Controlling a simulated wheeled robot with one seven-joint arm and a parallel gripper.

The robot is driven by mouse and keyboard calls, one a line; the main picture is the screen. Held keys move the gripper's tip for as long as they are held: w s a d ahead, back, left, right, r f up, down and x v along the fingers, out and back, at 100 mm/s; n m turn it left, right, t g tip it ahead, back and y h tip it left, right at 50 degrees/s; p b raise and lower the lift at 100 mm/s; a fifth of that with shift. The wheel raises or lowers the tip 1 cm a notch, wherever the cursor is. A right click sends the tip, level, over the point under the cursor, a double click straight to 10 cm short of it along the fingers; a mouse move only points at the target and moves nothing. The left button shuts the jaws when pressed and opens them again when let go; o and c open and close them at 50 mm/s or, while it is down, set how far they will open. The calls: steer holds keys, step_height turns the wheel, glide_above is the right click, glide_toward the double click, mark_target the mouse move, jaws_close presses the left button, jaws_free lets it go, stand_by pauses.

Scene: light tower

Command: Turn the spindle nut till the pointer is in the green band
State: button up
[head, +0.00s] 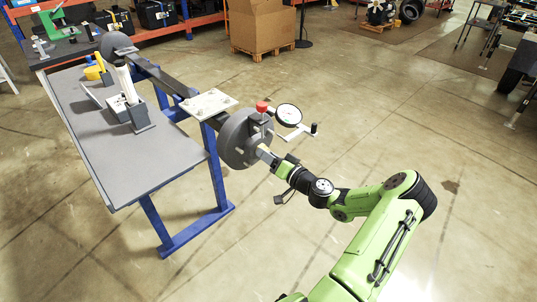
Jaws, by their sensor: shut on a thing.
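A round grey hub (238,140) sits at the near end of a long dark beam on a blue stand. A dial gauge (288,115) with a white face is mounted beside the hub. Its pointer and any green band are too small to make out. My gripper (267,156) is at the hub's front centre, shut on what appears to be the spindle nut. The nut itself is mostly hidden by the gripper.
A grey-topped bench (150,165) with upright tools stands at the left. A light plate (207,104) lies on the beam behind the hub. A large cardboard box (262,28) is at the back.

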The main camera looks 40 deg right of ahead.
steer(key=shift+r+m+p, duration=0.2)
steer(key=shift+m+p, duration=2.3)
steer(key=shift+m, duration=3)
steer(key=o, duration=1.1)
steer(key=shift+c, duration=0.2)
steer(key=s+p, duration=0.1)
steer(key=s, duration=1.4)
steer(key=shift+s+d, duration=0.15)
steer(key=shift+s, duration=0.25)
